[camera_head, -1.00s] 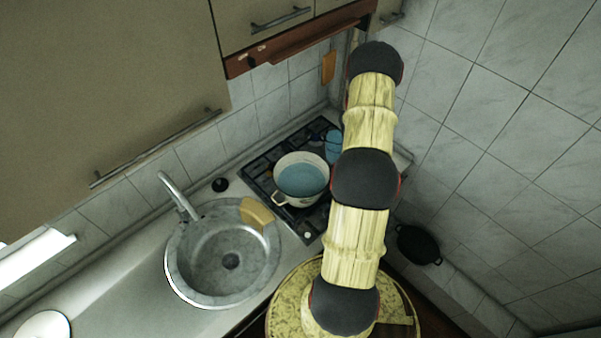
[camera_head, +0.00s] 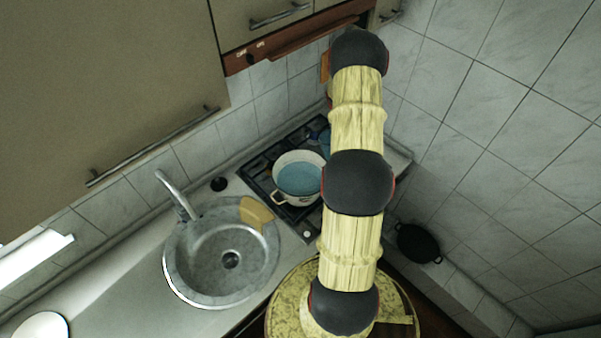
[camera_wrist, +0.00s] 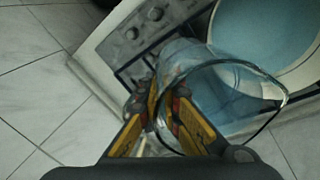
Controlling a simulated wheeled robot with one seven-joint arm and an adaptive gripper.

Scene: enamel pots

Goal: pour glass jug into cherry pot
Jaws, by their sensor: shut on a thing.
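My gripper (camera_wrist: 160,102) is shut on the glass jug (camera_wrist: 176,62) in the wrist view. The jug is clear, and its open rim and spout face the camera and the right. Blue shows in or through its glass; I cannot tell which. A white pot with a blue inside (camera_head: 298,177) stands on the hob in the head view, a small dark mark on its side. A pale-rimmed blue pot inside (camera_wrist: 262,28) shows beyond the jug at the wrist view's upper right. My arm hides the gripper and jug in the head view.
The hob (camera_head: 258,172) holds a second blue vessel (camera_head: 325,138), partly hidden by my arm. A round sink (camera_head: 200,280) with a tap lies left of the hob. A black pan (camera_head: 418,243) lies at the right. A cabinet and tiled walls surround the counter.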

